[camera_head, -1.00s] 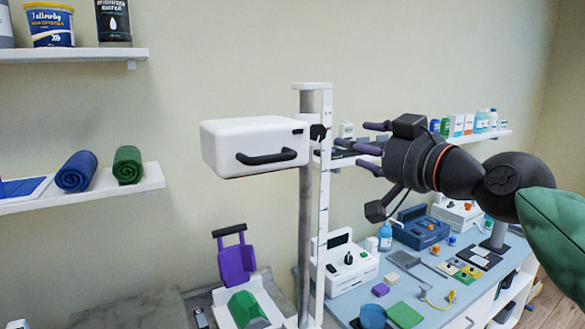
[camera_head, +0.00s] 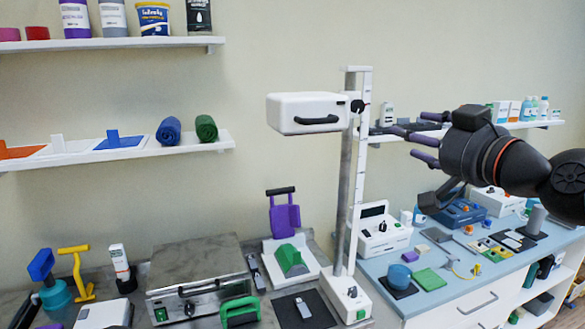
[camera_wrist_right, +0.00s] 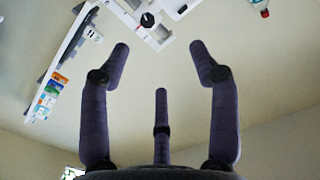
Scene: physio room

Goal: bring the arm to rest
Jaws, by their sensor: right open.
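My right gripper (camera_head: 422,141) is held in the air in front of the wall, above the blue-topped bench. Its fingers point left toward the white post. In the right wrist view its purple fingers (camera_wrist_right: 160,85) are spread apart with nothing between them. The fingers overlap the right wall shelf in the head view; I see no contact. My left gripper does not show in either view.
A white box with a black handle (camera_head: 308,112) sits on a tall post (camera_head: 352,190) left of the gripper. The blue bench (camera_head: 415,298) holds several devices. A grey counter with a metal unit (camera_head: 198,280) stands left. Wall shelves (camera_head: 110,43) hold bottles and rolled towels.

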